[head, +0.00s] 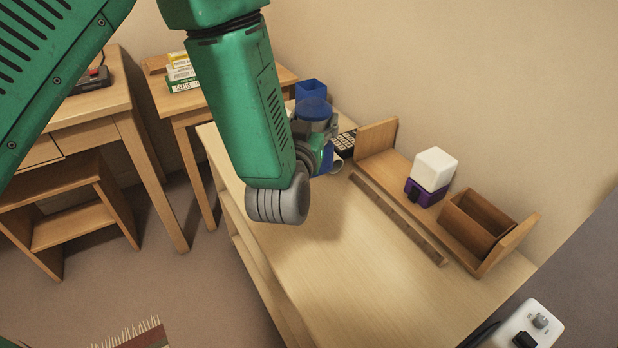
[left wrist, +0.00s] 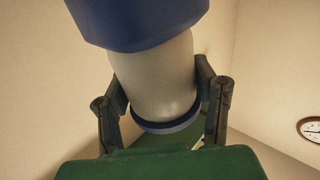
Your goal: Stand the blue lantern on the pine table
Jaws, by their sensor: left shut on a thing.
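The blue lantern (head: 313,108) has a blue cap and a pale body, and my left gripper (head: 320,130) is shut on it. In the left wrist view the dark fingers sit on both sides of the lantern's pale body (left wrist: 160,75). A broad blue end is near the camera's top edge and a blue rim is below. In the head view my green arm hides part of the grip. The lantern shows over the far end of a pale wooden table (head: 330,260); any gap below it is unclear. My right gripper is out of view.
A wooden rack (head: 376,138) holds a purple-and-white item (head: 432,170). Another wooden table (head: 205,103) bears stacked boxes (head: 182,72). The pale table's front is clear.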

